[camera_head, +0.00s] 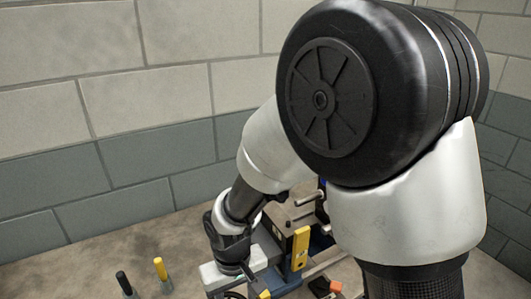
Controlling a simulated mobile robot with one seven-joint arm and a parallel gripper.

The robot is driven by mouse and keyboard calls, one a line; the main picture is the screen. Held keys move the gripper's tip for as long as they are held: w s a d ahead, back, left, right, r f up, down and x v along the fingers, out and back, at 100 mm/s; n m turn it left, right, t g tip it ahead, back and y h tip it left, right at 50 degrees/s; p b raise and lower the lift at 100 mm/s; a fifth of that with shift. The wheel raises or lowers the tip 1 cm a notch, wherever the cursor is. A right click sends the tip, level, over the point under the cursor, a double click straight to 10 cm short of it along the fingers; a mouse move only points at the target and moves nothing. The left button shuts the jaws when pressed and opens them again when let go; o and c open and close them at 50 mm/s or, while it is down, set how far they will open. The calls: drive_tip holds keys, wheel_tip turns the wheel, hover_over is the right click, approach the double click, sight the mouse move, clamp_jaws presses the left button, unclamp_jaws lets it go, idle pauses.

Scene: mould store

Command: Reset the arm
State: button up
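My arm fills the right and middle of the head view and reaches down to the lower middle. Its end, with my gripper (232,277), is low in the picture, close over the things at the bottom edge. The fingertips cannot be made out, so I cannot tell if it is open or shut or holds anything.
A machine or vise-like device with a yellow block (301,248) stands right beside the arm's end, partly hidden by the arm. A black-handled tool (123,283) and a yellow-handled one (161,269) stand upright at left. A block wall (100,110) rises behind.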

drive_tip(key=w+d+r+m+t+p, duration=0.1)
drive_tip(key=d+r, duration=0.2)
drive_tip(key=r, duration=0.2)
drive_tip(key=w+d+r+m+p, duration=0.1)
drive_tip(key=d+r, duration=0.2)
drive_tip(key=r, duration=0.2)
drive_tip(key=s+d+r+m+t+p, duration=0.1)
drive_tip(key=s+d+r, duration=0.3)
drive_tip(key=d+r, duration=0.4)
drive_tip(key=s+d+r+m+t+p, duration=0.2)
drive_tip(key=d+r, duration=0.6)
drive_tip(key=r, duration=0.4)
drive_tip(key=shift+s+m+t, duration=0.5)
drive_tip(key=shift+s+t, duration=0.1)
drive_tip(key=shift+s, duration=0.35)
